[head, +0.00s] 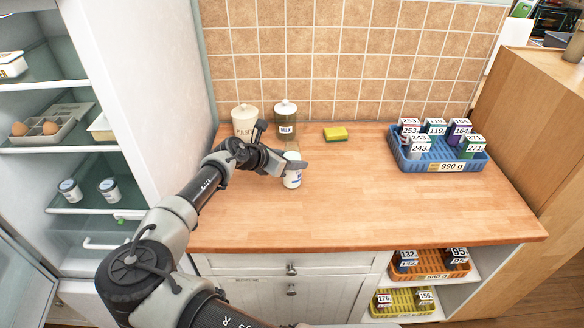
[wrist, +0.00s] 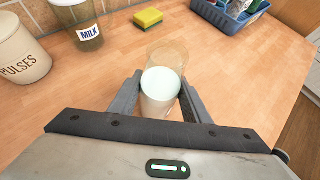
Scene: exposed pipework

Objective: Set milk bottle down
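A glass jar marked MILK (head: 286,122) and a cream PULSES canister (head: 245,122) stand behind, near the tiled wall. A yellow-green sponge (head: 335,133) lies right of them. A blue crate of boxes (head: 437,160) is at the right. The counter's front and centre (head: 380,210) are clear.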

